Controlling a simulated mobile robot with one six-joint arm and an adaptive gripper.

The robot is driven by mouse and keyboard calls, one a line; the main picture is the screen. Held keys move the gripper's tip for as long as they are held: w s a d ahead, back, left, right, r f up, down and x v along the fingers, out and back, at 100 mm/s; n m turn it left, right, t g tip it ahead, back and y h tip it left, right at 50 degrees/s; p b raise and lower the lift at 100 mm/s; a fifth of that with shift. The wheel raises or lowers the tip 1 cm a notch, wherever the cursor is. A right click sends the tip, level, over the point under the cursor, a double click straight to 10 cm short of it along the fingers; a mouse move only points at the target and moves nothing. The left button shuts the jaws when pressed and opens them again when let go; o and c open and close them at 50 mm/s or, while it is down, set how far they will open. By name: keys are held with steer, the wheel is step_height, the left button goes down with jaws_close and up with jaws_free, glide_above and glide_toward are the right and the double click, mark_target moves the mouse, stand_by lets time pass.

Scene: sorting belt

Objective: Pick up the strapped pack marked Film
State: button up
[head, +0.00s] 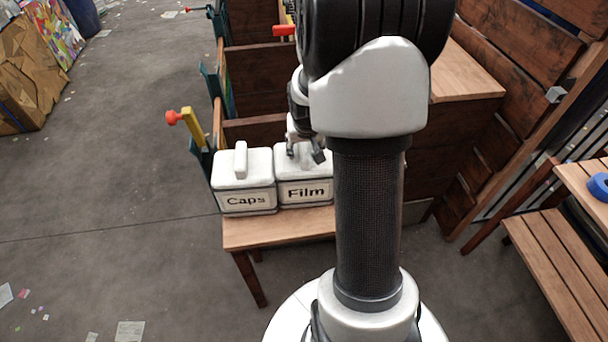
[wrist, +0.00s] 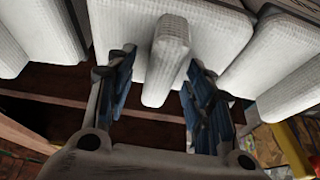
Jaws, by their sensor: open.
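The white pack marked Film (head: 305,192) stands on the wooden bench, to the right of the white pack marked Caps (head: 244,201). My gripper (head: 305,152) is at the top of the Film pack, and my arm hides part of that area. In the wrist view my gripper (wrist: 158,92) is open, with one finger on each side of a raised white handle (wrist: 166,62). A gap shows between the handle and each finger. The handle rises from the white pack (wrist: 132,30) below. I cannot tell from the wrist view whether the fingers touch the pack's top.
The Caps pack stands close beside the Film pack. Wooden bins (head: 255,68) stand behind, with a yellow, red-tipped lever (head: 190,128) at their left. The bench (head: 280,229) has a bare front strip. A slatted bench (head: 560,265) stands at right. Open floor (head: 110,170) lies left.

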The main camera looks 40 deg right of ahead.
steer(key=shift+f, duration=0.25)
steer(key=shift+c, duration=0.2)
jaws_close()
stand_by(0.5)
stand_by(0.6)
